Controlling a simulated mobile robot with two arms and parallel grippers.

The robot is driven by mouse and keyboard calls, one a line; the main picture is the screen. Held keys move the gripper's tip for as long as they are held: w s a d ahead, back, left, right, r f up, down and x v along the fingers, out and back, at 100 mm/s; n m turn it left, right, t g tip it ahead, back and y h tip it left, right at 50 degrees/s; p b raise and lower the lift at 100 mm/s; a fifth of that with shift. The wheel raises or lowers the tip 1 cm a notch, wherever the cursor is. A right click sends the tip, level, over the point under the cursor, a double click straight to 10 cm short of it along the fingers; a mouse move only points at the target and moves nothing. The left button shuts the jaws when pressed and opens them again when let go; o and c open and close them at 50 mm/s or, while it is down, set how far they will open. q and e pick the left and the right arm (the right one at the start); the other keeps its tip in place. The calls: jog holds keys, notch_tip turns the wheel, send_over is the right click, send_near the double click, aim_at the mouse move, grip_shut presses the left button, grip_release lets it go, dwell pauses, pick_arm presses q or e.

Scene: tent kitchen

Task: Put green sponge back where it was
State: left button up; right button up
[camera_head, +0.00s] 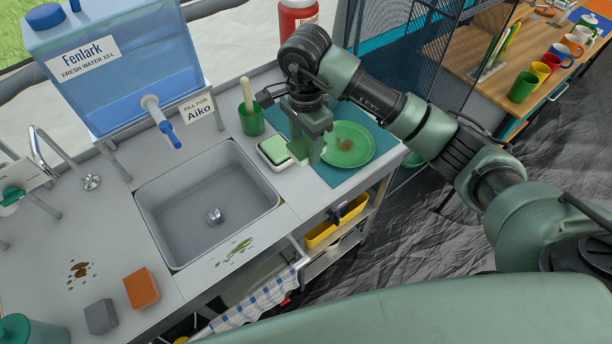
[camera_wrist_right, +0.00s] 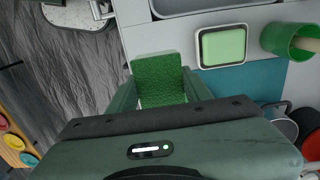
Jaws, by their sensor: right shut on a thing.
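The green sponge (camera_wrist_right: 158,78) is between the fingers of my right gripper (camera_head: 309,154), which is shut on it; its textured face shows in the wrist view. In the head view the gripper mostly hides the sponge. The gripper is over the left part of a teal mat (camera_head: 327,174), beside a green plate (camera_head: 362,146) with a brown stain. A small white dish (camera_head: 264,161) holding a pale green block (camera_head: 273,149) is just left of the gripper. I cannot tell whether the sponge touches the mat. My left gripper is not in view.
A green cup with a wooden-handled tool (camera_head: 251,120) stands behind the dish. The sink (camera_head: 208,204) is to the left. An orange sponge (camera_head: 141,288) and a grey sponge (camera_head: 101,316) lie on the counter near stains. A green smear (camera_head: 234,250) is at the sink's front edge.

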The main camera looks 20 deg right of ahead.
aim_at(306, 187)
notch_tip(306, 187, down, 14)
jog(key=p, duration=0.3)
jog(key=o, duration=0.9)
jog(key=shift+f, duration=0.15)
jog(key=o, duration=0.4)
